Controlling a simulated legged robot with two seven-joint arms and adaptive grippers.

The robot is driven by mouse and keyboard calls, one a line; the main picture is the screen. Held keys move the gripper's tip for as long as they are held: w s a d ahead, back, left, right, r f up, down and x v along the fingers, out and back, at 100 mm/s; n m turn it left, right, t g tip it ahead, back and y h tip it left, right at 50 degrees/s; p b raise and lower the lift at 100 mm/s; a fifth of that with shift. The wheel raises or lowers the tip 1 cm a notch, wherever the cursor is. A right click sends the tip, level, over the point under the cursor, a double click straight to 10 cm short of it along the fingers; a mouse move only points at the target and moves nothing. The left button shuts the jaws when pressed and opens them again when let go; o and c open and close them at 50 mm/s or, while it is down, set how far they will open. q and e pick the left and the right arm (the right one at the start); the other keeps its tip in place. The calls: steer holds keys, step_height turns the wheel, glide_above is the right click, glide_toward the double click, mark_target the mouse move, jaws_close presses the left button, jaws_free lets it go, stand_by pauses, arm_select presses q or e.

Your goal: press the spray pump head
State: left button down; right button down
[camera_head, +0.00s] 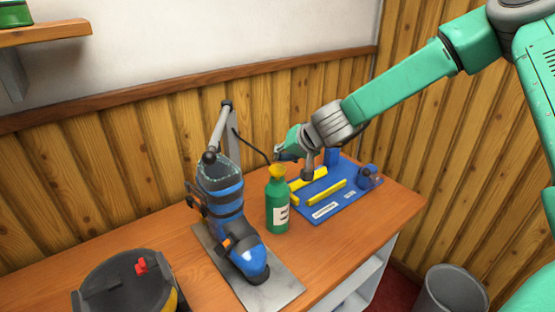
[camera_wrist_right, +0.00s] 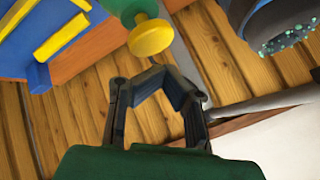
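The spray bottle (camera_head: 277,208) is green with a white label marked "E" and stands upright on the bench. Its yellow pump head (camera_head: 277,171) is on top; the head also shows large in the right wrist view (camera_wrist_right: 150,36). My right gripper (camera_head: 281,154) is just above the pump head in the head view, pointing to the left. In the wrist view its dark fingers (camera_wrist_right: 160,76) come together at the tips with nothing between them. A gap shows between the fingers and the pump head there. My left gripper is not in view.
A blue boot-like binding (camera_head: 223,205) stands on a grey plate (camera_head: 286,286) left of the bottle. A blue board (camera_head: 335,203) with yellow bars lies behind right. A thin grey post (camera_head: 217,128) rises behind. A dark round container (camera_head: 120,285) is at front left.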

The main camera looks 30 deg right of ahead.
steer(key=shift+a+r, duration=0.1)
steer(key=shift+r, duration=0.4)
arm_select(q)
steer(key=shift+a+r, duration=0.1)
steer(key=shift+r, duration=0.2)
arm_select(e)
steer(key=shift+a, duration=0.15)
